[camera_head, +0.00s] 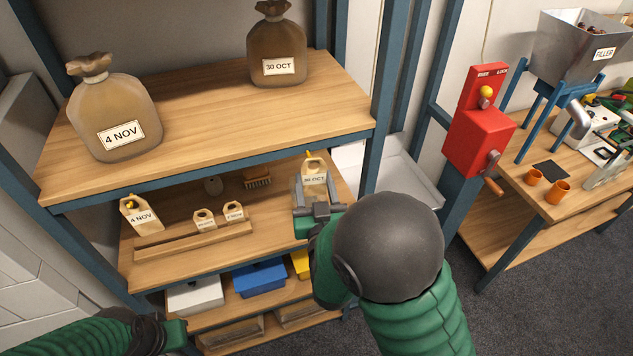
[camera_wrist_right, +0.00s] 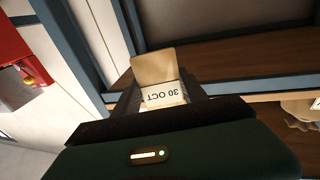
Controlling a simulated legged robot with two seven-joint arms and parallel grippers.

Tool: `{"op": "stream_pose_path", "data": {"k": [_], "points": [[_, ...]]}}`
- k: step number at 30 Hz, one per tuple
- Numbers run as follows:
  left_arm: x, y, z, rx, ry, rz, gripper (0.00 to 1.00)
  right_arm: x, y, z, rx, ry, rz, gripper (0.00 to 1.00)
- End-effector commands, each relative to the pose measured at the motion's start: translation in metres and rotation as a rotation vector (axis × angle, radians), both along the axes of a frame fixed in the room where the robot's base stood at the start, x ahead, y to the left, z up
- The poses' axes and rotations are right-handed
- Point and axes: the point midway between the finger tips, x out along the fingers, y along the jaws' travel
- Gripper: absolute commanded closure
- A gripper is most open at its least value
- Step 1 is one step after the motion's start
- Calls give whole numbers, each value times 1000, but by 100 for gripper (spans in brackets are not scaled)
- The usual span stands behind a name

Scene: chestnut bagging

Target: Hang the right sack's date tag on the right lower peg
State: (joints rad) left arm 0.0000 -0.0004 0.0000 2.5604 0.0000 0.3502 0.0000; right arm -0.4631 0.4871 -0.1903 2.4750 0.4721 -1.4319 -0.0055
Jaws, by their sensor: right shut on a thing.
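The right sack (camera_head: 277,45), brown and labelled 30 OCT, stands on the upper shelf. Its tan date tag (camera_head: 314,172), also reading 30 OCT, is between the fingers of my right gripper (camera_head: 317,197), at the right end of the lower shelf. The tag shows upside down in the wrist view (camera_wrist_right: 163,92), with the gripper shut on it. The yellow tip of the right lower peg (camera_head: 308,154) shows at the tag's top; I cannot tell whether it passes through the hole. My left gripper (camera_head: 174,334) is partly in view at the bottom left, its fingers hidden.
The left sack (camera_head: 115,110) stands on the upper shelf, and its 4 NOV tag (camera_head: 141,217) hangs on the left lower peg (camera_head: 131,200). Small tags (camera_head: 204,219), a wooden rail (camera_head: 190,243) and a brush (camera_head: 257,180) are on the lower shelf. A blue post (camera_head: 379,110) stands right of the tag.

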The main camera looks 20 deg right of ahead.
Motion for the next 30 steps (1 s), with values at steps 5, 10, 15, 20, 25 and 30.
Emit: {"op": "stream_pose_path", "data": {"k": [5, 10, 15, 20, 25, 30], "points": [[0, 0, 1, 0, 0, 0, 100, 10, -2, -2, 0, 2, -1, 84], [0, 0, 2, 0, 0, 0, 100, 17, -3, -2, 2, 2, -2, 84], [0, 0, 0, 0, 0, 0, 100, 22, -1, -6, 0, 1, -1, 84], [0, 0, -2, 0, 0, 0, 100, 28, -1, -10, 0, 1, -1, 84], [0, 0, -8, 0, 0, 0, 100, 31, -1, -15, 1, 1, -1, 84], [0, 0, -10, 0, 0, 0, 100, 31, -1, -16, 0, 1, -1, 84]]}}
